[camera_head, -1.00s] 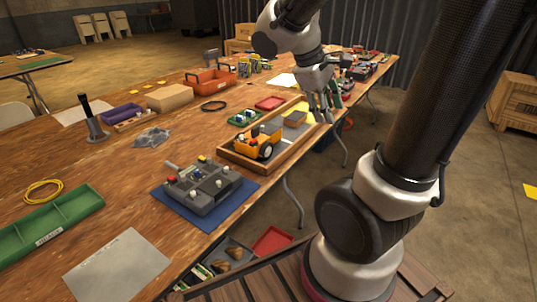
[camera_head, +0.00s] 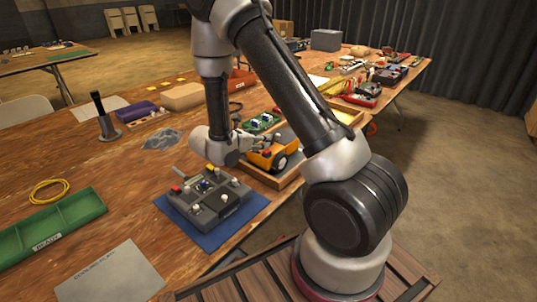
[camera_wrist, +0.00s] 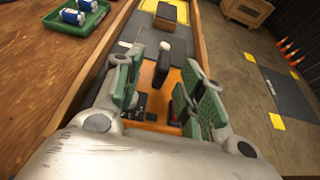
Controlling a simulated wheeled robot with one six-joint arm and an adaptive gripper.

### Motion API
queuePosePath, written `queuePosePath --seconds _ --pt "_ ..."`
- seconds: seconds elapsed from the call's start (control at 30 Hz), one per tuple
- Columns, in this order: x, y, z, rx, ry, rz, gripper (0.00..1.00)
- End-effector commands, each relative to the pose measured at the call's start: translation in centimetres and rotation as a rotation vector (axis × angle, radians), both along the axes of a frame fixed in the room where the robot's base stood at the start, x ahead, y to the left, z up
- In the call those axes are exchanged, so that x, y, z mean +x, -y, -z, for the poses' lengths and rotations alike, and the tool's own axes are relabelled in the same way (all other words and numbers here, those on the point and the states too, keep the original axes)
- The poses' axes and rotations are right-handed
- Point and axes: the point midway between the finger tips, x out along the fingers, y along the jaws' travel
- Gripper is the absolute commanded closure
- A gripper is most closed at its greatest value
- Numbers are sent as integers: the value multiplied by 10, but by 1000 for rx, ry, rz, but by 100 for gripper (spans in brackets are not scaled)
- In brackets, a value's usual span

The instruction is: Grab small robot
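The small robot (camera_head: 259,157), an orange wheeled body with dark wheels, sits in a wooden-framed tray (camera_head: 274,181). My gripper (camera_head: 264,140) reaches over it from the left, and my arm hides part of the tray. In the wrist view, my gripper (camera_wrist: 166,70) is open, with one green-padded finger on each side. The small robot's orange body (camera_wrist: 148,78) and its dark upright post with a pale ball top lie between and beyond the fingers. I cannot tell whether either finger touches it.
A grey control box (camera_head: 215,199) on a blue mat stands just left of the tray. A green parts tray (camera_head: 257,122) lies behind, also in the wrist view (camera_wrist: 72,20). A green divided bin (camera_head: 50,225) is at left. Open wood lies around a grey sheet (camera_head: 108,274).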

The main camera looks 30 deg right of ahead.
Motion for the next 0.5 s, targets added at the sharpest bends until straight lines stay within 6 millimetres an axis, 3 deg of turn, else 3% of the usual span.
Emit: queuePosePath --seconds 0.23,0.5 --pt "9 36 14 1 0 4 61" --pt "12 43 17 1 1 2 61"
